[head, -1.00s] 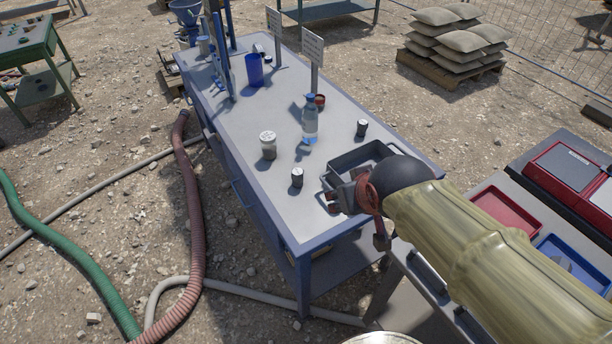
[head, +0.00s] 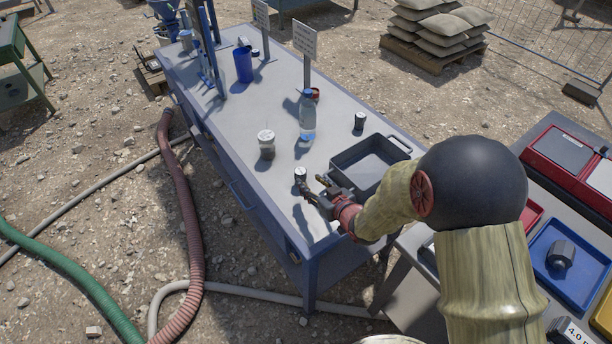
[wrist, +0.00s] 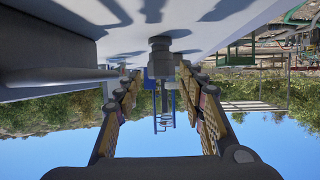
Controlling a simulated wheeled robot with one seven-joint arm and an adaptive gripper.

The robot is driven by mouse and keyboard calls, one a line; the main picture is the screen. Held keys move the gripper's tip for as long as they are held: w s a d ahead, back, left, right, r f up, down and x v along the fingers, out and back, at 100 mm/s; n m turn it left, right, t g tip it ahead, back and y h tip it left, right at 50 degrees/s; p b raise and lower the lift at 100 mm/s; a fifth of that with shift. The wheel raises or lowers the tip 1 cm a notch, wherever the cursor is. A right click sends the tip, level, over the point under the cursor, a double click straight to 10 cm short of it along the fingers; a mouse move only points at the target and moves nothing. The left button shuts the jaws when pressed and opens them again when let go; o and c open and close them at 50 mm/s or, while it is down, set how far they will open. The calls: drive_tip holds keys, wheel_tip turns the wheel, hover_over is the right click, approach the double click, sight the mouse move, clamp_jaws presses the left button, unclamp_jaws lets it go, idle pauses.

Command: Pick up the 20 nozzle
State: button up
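A small dark nozzle (head: 300,174) with a pale top stands upright near the front edge of the grey table. A similar dark nozzle (head: 360,121) stands behind the grey bin. I cannot read a number on either, so I cannot tell which is the 20 nozzle. My gripper (head: 313,186) is low over the table, just to the right of the nearer nozzle. In the wrist view, which is upside down, my gripper (wrist: 160,78) is open, and a dark stepped nozzle (wrist: 160,53) shows ahead between its fingertips. I see no finger touching it.
A grey bin (head: 398,144) stands close to the right of my gripper. A white-lidded jar (head: 266,144) and a clear bottle (head: 307,118) stand behind the nearer nozzle. A blue cup (head: 243,65) and sign posts are farther back. A blue tray (head: 541,246) holds a dark hexagonal part.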

sight(304, 180)
drive_tip(key=b+x, duration=0.1)
drive_tip(key=x, duration=0.2)
drive_tip(key=f+b+x, duration=0.1)
drive_tip(key=x, duration=0.2)
drive_tip(key=shift+b, duration=0.35)
drive_tip(key=shift+w+a, duration=0.3)
drive_tip(key=shift+w, duration=0.15)
drive_tip(key=shift+c, duration=0.3)
drive_tip(key=c, duration=0.9)
